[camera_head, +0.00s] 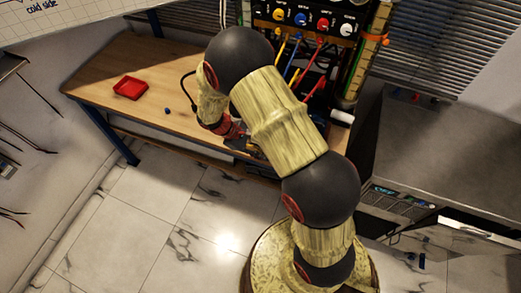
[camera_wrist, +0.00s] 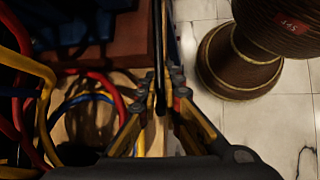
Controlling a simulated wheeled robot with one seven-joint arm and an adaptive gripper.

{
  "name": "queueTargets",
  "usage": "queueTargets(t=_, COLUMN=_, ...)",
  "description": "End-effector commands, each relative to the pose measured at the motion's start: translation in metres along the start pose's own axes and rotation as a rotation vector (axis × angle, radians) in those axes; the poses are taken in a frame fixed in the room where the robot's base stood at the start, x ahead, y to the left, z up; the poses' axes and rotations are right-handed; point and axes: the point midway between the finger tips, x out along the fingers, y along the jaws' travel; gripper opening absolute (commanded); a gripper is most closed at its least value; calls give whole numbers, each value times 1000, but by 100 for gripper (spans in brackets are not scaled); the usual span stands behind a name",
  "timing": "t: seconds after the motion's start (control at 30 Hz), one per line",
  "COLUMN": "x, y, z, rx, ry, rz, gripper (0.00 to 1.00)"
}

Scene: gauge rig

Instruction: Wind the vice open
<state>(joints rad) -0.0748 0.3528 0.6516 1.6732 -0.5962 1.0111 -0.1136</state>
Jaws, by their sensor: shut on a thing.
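My gripper (camera_wrist: 162,96) is at the front edge of the bench, its fingers closed around a thin upright bar (camera_wrist: 158,45) in the wrist view. The bar appears to be the vice handle, and it runs up out of that picture. A dark blue shape (camera_wrist: 75,28) at the upper left of the wrist view may be the vice body, but shadow makes this unsure. In the head view my arm hides most of the gripper and the vice. How far the vice jaws stand apart cannot be seen.
The wooden bench (camera_head: 110,85) carries a red tray (camera_head: 130,87) and a small blue piece (camera_head: 167,110). A panel with coloured knobs (camera_head: 300,18) stands behind, with coloured hoses (camera_head: 310,85) hanging near the gripper. Red, yellow and blue hoses (camera_wrist: 95,85) curve left of the fingers.

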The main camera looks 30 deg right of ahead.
Motion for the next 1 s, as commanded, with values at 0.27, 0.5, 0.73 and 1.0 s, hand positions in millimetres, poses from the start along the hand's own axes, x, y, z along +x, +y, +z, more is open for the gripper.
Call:
queueTargets(t=0.27, x=17, y=1, z=-8, rx=-25, ry=-135, rz=17, gripper=0)
queueTargets(t=0.5, x=23, y=1, z=-9, rx=-33, ry=-185, rz=22, gripper=0)
queueTargets(t=0.73, x=23, y=2, z=-9, rx=-34, ry=-191, rz=23, gripper=0)
queueTargets(t=1.0, x=23, y=2, z=-9, rx=-33, ry=-190, rz=23, gripper=11)
